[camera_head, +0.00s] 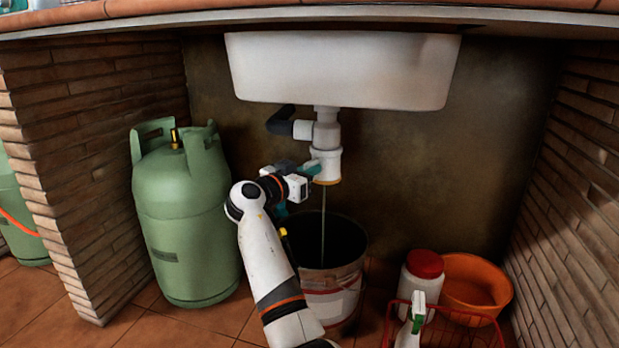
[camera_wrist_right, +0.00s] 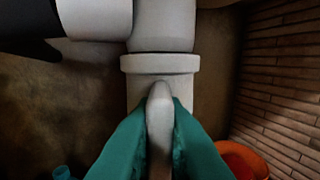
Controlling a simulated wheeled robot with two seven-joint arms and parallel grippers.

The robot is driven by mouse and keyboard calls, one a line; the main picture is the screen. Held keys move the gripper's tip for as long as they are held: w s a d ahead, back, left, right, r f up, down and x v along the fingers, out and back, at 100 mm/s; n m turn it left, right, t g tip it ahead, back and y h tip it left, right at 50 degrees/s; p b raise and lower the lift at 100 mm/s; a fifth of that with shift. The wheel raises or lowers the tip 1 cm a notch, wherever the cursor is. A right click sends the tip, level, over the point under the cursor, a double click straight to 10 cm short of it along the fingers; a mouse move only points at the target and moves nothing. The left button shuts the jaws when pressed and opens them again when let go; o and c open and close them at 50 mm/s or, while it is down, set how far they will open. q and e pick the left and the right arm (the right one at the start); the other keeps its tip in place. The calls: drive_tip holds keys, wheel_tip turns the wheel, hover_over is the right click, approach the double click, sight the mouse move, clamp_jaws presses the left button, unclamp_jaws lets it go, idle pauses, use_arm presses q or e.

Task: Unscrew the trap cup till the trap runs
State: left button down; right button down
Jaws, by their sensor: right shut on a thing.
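The white trap cup (camera_head: 327,160) hangs upright under the sink's drain, with a yellowish ring at its lower edge. It also shows in the right wrist view (camera_wrist_right: 160,64). My right gripper (camera_head: 311,169) is at the cup's left side in the head view. Its teal fingers (camera_wrist_right: 159,125) are shut on a pale upright lug (camera_wrist_right: 159,105) on the cup's front. My left gripper is in neither view.
The white sink (camera_head: 343,70) is above, with a black side pipe (camera_head: 281,122) at the trap. A green gas cylinder (camera_head: 184,220) stands left. A red-lidded jar (camera_head: 424,268), orange basin (camera_head: 475,285) and red wire basket with a spray bottle (camera_head: 411,325) stand right.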

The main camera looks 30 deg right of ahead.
drive_tip(key=shift+w+g, duration=0.15)
drive_tip(key=shift+g, duration=0.15)
drive_tip(key=c, duration=1.5)
unclamp_jaws()
drive_tip(key=shift+a, duration=0.1)
drive_tip(key=shift+a+r, duration=0.1)
drive_tip(key=shift+a, duration=0.25)
drive_tip(key=p+v, duration=0.5)
drive_tip(key=v, duration=0.6)
drive_tip(key=shift+f+p, duration=0.25)
drive_tip(key=shift+p, duration=0.05)
